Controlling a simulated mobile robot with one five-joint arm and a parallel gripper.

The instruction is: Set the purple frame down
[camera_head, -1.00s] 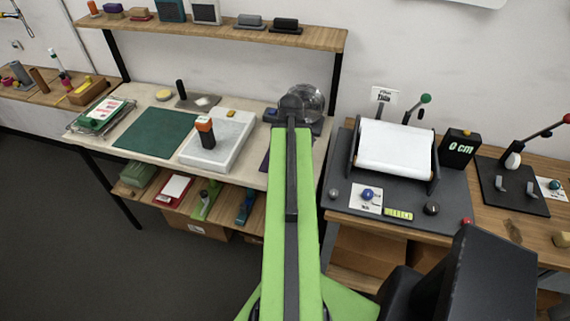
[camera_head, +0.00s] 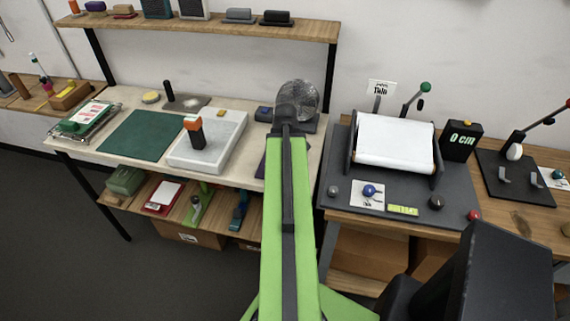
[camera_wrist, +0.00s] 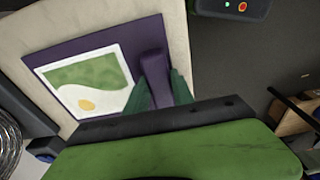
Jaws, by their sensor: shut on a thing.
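The purple frame (camera_wrist: 108,42) shows in the wrist view, a flat purple plate around a green, white and yellow picture (camera_wrist: 88,78). My gripper (camera_wrist: 160,90) is shut on its raised purple handle (camera_wrist: 153,66), with a green finger on each side. The frame is over the cream tabletop (camera_wrist: 100,15); I cannot tell whether it touches the surface. In the head view only a sliver of purple (camera_head: 260,167) shows left of my green arm, and my arm hides the rest and the gripper.
A white slab (camera_head: 230,130) with an orange-topped black tool (camera_head: 194,130) and a green mat (camera_head: 148,134) lie to the left. A mesh-like round thing (camera_head: 297,97) stands behind my arm. A roller press (camera_head: 396,145) stands on the right bench.

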